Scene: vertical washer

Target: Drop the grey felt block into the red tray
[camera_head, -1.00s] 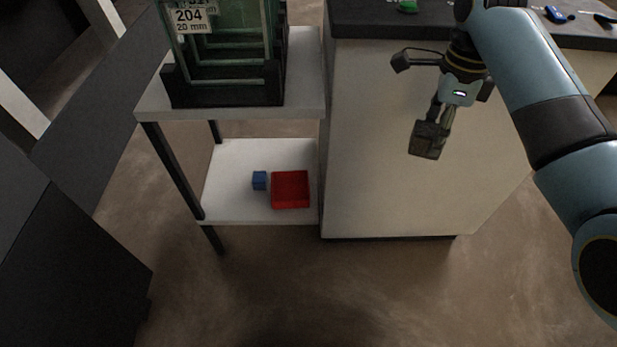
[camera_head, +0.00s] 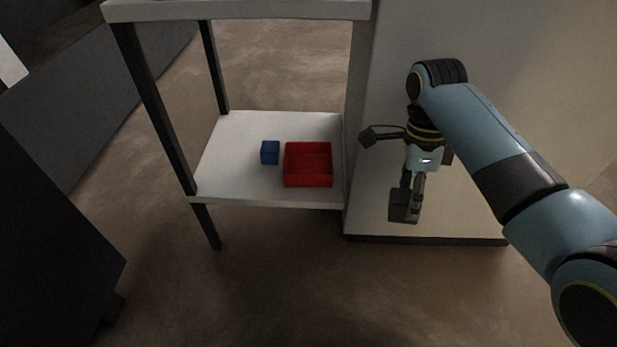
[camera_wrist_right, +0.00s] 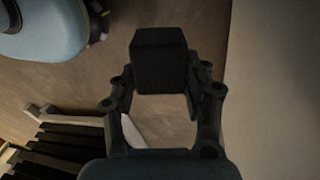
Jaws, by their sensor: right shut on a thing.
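The red tray (camera_head: 308,165) stands on the lower white shelf, open at the top, and I see nothing in it. My right gripper (camera_head: 412,192) is to the right of the tray, in front of the white cabinet side, pointing down. It is shut on the grey felt block (camera_head: 400,207), which looks dark and hangs at the fingertips, clear of the shelf. In the right wrist view the block (camera_wrist_right: 160,60) shows as a dark cube between the fingers. My left gripper is not in view.
A small blue cube (camera_head: 270,152) sits left of the tray on the lower shelf (camera_head: 235,178). The upper shelf (camera_head: 240,10) overhangs it, and a dark leg (camera_head: 160,115) stands at left. The cabinet (camera_head: 480,205) borders the shelf at right. The floor in front is clear.

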